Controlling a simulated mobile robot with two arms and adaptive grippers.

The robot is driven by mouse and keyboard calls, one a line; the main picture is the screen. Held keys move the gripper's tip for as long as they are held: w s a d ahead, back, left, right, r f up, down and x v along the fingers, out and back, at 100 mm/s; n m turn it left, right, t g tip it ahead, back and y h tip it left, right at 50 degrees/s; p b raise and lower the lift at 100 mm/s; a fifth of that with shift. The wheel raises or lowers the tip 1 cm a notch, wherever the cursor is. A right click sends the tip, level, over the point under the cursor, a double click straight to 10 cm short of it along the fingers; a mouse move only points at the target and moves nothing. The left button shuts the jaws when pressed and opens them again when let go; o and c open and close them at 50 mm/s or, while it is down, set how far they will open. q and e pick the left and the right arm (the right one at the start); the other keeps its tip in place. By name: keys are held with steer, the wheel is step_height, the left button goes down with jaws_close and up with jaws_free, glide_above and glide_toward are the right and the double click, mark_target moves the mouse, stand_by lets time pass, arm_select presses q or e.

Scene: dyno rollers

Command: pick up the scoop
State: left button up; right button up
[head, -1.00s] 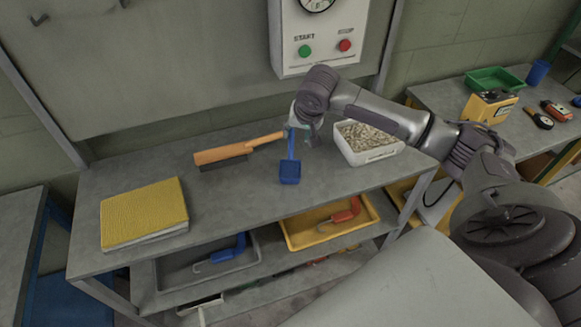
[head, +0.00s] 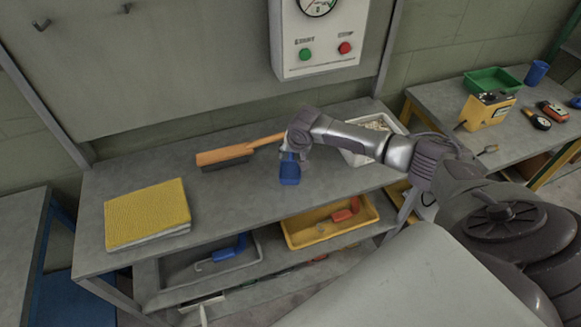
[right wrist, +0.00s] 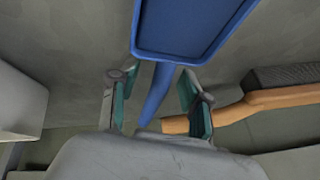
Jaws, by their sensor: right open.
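The blue scoop (head: 290,171) lies on the grey workbench, its pan toward the bench's front edge. In the head view my right gripper (head: 298,152) is over its handle and hides most of it. In the right wrist view the scoop's pan (right wrist: 190,25) is at the top and its handle (right wrist: 158,95) runs down between the two fingers of my right gripper (right wrist: 157,98). The fingers are open, with a gap on each side of the handle. My left gripper is not in view.
An orange-handled brush (head: 226,155) lies just left of the scoop. A white bin (head: 362,158) of pale pellets stands to the right, partly behind my arm. A yellow pad (head: 147,212) lies at the left. The control box (head: 322,55) hangs above.

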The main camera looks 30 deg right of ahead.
jaws_close()
stand_by(0.5)
steer(key=shift+w+r, duration=0.1)
steer(key=shift+r, duration=0.45)
step_height(320, 180, up, 2)
steer(key=shift+r+b, duration=0.25)
steer(key=shift+b, duration=0.3)
steer(key=s+d+r+b, duration=0.2)
steer(key=s+r, duration=0.5)
steer(key=s, duration=0.4)
steer(key=shift+d+r, duration=0.2)
steer(key=shift+d, duration=0.55)
steer(key=shift+s, duration=0.1)
